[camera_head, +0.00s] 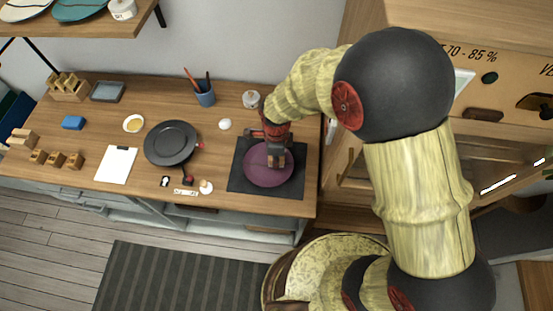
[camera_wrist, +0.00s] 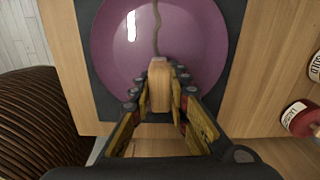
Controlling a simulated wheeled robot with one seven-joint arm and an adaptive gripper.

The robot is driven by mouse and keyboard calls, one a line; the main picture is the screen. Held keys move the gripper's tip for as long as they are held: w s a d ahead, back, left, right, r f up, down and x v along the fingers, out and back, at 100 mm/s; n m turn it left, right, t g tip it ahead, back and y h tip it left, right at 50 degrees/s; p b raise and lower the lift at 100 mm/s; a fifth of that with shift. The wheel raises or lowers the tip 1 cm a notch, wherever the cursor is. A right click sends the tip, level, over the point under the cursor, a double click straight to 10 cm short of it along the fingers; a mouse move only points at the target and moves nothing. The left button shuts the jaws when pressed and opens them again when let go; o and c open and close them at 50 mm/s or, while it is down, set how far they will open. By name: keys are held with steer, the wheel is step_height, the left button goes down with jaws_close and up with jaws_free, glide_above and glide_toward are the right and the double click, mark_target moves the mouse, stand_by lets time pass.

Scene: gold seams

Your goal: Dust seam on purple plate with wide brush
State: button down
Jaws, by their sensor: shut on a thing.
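The purple plate (camera_head: 268,172) lies on a dark mat at the right part of the workbench; it also fills the top of the wrist view (camera_wrist: 195,45). A dark wavy seam (camera_wrist: 156,22) runs on the plate, from its top edge to the brush. My gripper (camera_head: 275,150) is over the plate. In the wrist view its two fingers (camera_wrist: 160,95) are shut on the wooden handle of the wide brush (camera_wrist: 160,80). The brush's bristles are hidden below the handle, so I cannot tell whether they touch the plate.
The dark mat (camera_head: 238,183) frames the plate. A red-and-white jar (camera_wrist: 299,118) stands at the right in the wrist view.

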mark_target(260, 166)
steer(key=shift+w, duration=0.2)
steer(key=shift+s, duration=0.4)
steer(key=shift+w, duration=0.3)
steer(key=shift+s+p, duration=0.3)
steer(key=shift+w+a, duration=0.35)
steer(key=shift+a, duration=0.35)
steer(key=shift+s+a, duration=0.35)
steer(key=shift+a, duration=0.4)
steer(key=shift+w+a, duration=0.6)
steer(key=shift+a, duration=0.05)
steer(key=shift+s+a, duration=0.5)
steer(key=shift+a, duration=0.25)
